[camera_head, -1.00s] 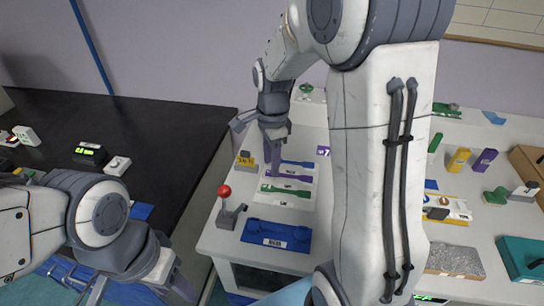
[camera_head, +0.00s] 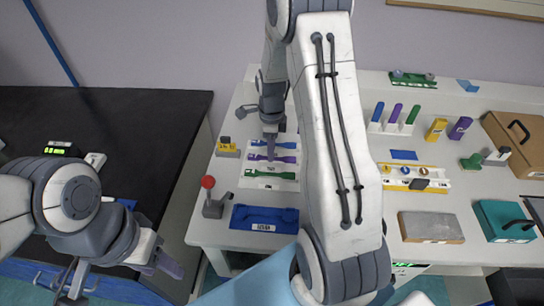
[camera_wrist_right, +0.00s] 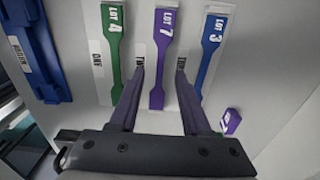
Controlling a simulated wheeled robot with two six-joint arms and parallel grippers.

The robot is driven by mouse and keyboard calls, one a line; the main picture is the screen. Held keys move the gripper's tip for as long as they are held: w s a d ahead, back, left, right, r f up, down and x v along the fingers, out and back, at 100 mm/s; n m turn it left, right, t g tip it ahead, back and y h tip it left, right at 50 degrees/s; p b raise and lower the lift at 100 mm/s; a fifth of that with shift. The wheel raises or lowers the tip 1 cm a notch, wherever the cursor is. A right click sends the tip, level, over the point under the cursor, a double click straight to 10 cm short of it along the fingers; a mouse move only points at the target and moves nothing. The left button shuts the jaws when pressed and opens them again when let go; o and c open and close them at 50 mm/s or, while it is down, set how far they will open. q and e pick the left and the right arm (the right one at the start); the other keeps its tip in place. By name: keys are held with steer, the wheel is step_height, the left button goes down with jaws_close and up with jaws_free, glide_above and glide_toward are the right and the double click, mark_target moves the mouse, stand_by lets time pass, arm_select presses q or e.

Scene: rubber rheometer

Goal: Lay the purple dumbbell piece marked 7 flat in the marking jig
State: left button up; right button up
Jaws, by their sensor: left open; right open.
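The purple dumbbell piece marked 7 (camera_wrist_right: 160,50) lies on a white card between a green piece marked 4 (camera_wrist_right: 112,45) and a blue piece marked 3 (camera_wrist_right: 210,50). In the head view the purple piece (camera_head: 286,159) is partly covered by my right gripper (camera_head: 270,150). In the right wrist view my right gripper (camera_wrist_right: 160,75) is open, one finger on each side of the purple piece; contact is not clear. A long blue block with a white label (camera_head: 264,220), perhaps the marking jig, lies in front of the cards. My left gripper (camera_head: 120,280) is open and empty at lower left.
A red-knobbed lever (camera_head: 211,200) stands left of the blue block. A yellow-labelled block (camera_head: 228,148) stands beside the cards. To the right are a yellow-and-white tray (camera_head: 440,182), a grey slab (camera_head: 430,227), a teal case (camera_head: 502,220) and a brown box (camera_head: 520,135).

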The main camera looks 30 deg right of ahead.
steer(key=shift+d+f, duration=0.1)
steer(key=shift+f, duration=0.85)
steer(key=shift+c, duration=0.3)
jaws_close()
steer(key=shift+r, duration=0.1)
